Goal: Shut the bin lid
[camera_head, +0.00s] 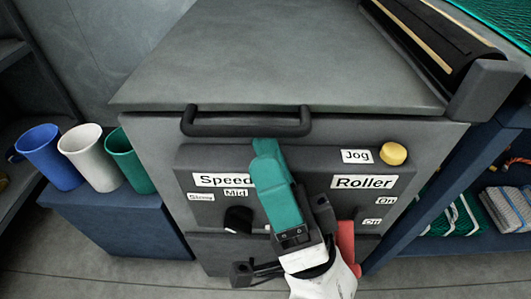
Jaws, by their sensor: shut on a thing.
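The bin lid (270,55) is a flat grey slab on top of a grey cabinet. It looks level, lying down close to the cabinet's top; whether a thin gap remains cannot be told. A dark bar handle (215,126) sticks out at its front edge. My gripper (266,145) reaches up from below with its teal fingers, in front of the control panel. The fingertips meet the lower side of the handle, a little right of its middle. The fingers are shut on the handle, though the contact itself is partly hidden.
The control panel (225,160) carries a yellow button (393,153), a dark knob (238,220) and a red lever (346,240), close to my gripper. Blue, white and green cups (80,158) stand at left. A blue shelf (450,255) with nets is at right.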

